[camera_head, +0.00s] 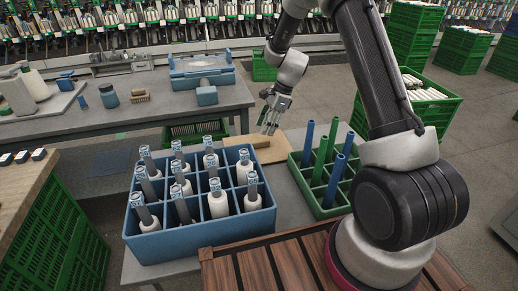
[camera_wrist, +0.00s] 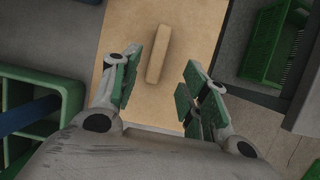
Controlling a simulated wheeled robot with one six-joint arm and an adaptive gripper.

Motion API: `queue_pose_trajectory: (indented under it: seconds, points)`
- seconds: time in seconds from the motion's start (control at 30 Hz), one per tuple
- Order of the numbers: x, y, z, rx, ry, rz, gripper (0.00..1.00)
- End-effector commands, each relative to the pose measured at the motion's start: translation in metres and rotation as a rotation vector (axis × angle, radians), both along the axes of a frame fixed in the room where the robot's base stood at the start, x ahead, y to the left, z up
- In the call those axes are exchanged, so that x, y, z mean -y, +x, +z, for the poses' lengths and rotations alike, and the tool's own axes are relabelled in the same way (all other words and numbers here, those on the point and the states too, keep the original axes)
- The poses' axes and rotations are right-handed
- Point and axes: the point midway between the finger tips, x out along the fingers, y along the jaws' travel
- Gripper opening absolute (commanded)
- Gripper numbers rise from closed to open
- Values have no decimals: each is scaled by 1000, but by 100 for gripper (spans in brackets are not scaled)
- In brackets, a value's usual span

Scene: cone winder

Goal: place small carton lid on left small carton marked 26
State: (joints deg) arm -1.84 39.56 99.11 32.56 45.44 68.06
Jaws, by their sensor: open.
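My gripper (camera_head: 270,124) is open and empty above the back edge of the near table. In the wrist view its green-padded fingers (camera_wrist: 160,88) stand wide apart. Beyond and between them, a narrow tan block (camera_wrist: 158,54) lies on a flat tan board (camera_wrist: 205,22). The same board (camera_head: 244,154) shows in the head view behind the blue crate. I cannot tell whether the block is the small carton lid. No carton marked 26 can be made out in either view.
A grey workbench (camera_head: 150,108) with bottles, a brush and a blue device is behind. Small dark-topped items (camera_head: 22,157) sit at far left.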

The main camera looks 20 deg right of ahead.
Motion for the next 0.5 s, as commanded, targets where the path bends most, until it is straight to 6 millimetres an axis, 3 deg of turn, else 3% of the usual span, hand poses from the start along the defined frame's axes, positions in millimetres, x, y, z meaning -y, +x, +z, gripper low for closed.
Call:
queue_pose_trajectory:
  seconds: [0.5]
  points:
    - [-27,-4,-57,-1,-1,4,45]
